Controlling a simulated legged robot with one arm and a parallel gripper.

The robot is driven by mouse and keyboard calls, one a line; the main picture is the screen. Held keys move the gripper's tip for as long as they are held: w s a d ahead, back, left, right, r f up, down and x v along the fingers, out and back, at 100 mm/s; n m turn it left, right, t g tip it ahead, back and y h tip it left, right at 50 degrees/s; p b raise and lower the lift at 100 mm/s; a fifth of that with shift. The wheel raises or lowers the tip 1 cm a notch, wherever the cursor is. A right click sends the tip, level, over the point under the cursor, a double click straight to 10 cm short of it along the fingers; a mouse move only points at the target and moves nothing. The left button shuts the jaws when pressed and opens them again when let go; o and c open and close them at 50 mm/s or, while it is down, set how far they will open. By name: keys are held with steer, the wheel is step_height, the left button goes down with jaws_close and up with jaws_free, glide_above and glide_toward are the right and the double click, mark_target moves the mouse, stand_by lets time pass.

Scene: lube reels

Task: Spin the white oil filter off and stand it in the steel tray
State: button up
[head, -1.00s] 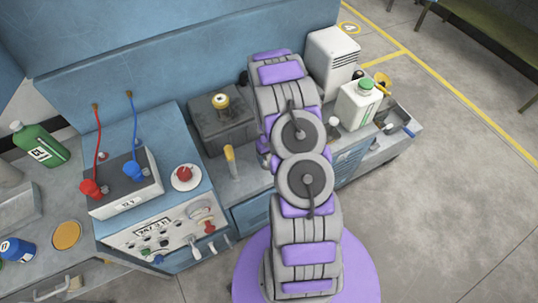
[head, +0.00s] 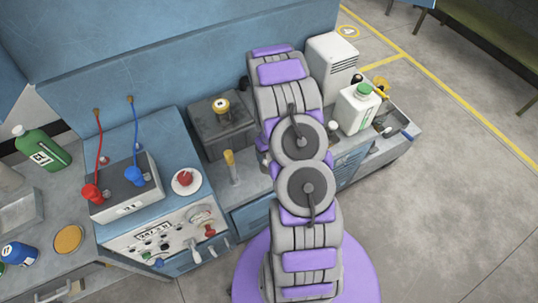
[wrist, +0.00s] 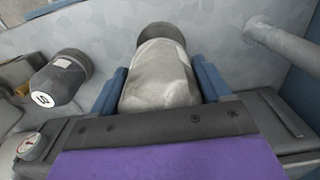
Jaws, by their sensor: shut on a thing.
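The white oil filter (wrist: 160,75) is a pale, scuffed cylinder in the middle of the wrist view, with a dark grey round part at its far end. My gripper (wrist: 162,80) has one blue finger on each side of the filter and is shut on it. I cannot tell whether the filter is still joined to the dark part. In the head view my arm hides both gripper and filter. A shallow grey metal tray (head: 36,205), perhaps the steel tray, lies on the bench at the far left.
A dark canister marked S (wrist: 58,78) stands left of the filter, with a small gauge (wrist: 28,146) below it. A grey pipe (wrist: 285,45) is close on the right. A white jug (head: 357,110) and a white louvred box (head: 331,68) stand right of my arm.

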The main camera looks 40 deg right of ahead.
steer(key=shift+r, duration=1.4)
steer(key=shift+p, duration=0.35)
